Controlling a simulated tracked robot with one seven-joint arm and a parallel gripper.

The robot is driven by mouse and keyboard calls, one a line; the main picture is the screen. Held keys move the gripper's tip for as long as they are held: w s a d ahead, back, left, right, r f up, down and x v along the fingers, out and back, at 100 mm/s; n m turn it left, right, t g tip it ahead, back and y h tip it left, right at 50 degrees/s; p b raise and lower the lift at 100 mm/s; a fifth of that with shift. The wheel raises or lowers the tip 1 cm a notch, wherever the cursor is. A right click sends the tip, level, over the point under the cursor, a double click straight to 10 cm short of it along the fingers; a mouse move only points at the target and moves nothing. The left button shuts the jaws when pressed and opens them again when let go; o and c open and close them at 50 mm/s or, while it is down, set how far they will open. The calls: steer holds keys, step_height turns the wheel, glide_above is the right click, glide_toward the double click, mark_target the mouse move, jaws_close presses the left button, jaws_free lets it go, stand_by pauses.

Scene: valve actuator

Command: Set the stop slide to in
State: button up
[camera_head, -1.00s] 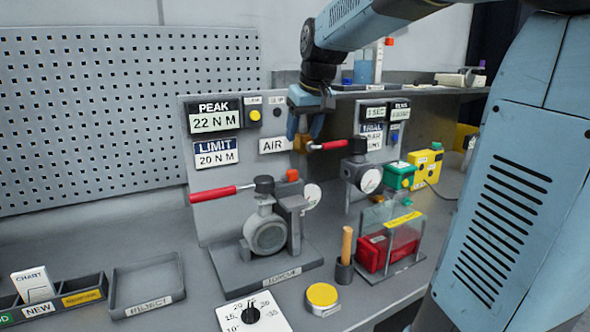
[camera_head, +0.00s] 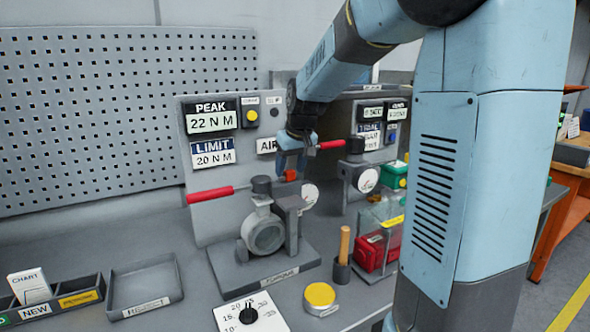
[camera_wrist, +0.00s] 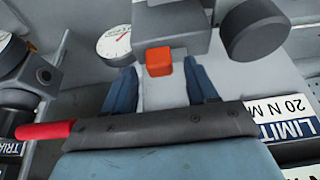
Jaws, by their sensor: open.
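The stop slide appears to be the small orange block (camera_head: 290,175) at the top of the grey bracket on the torque fixture (camera_head: 265,232). My gripper (camera_head: 291,168) is just above and around it in the head view, pointing down. In the wrist view the orange block (camera_wrist: 159,62) sticks out of a grey housing (camera_wrist: 170,28). It shows between my two blue open fingers (camera_wrist: 162,82), with a gap on each side. I cannot tell whether a finger touches it.
A red-handled lever (camera_head: 331,145) is close to the right of my gripper; its red end (camera_wrist: 45,130) shows in the wrist view. A second red handle (camera_head: 210,195) points left from the fixture. A gauge (camera_head: 309,195) is beside the bracket. A panel with signs (camera_head: 213,152) stands behind.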

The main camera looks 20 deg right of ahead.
steer(key=shift+w+f, duration=0.3)
steer(key=shift+f, duration=0.35)
jaws_close()
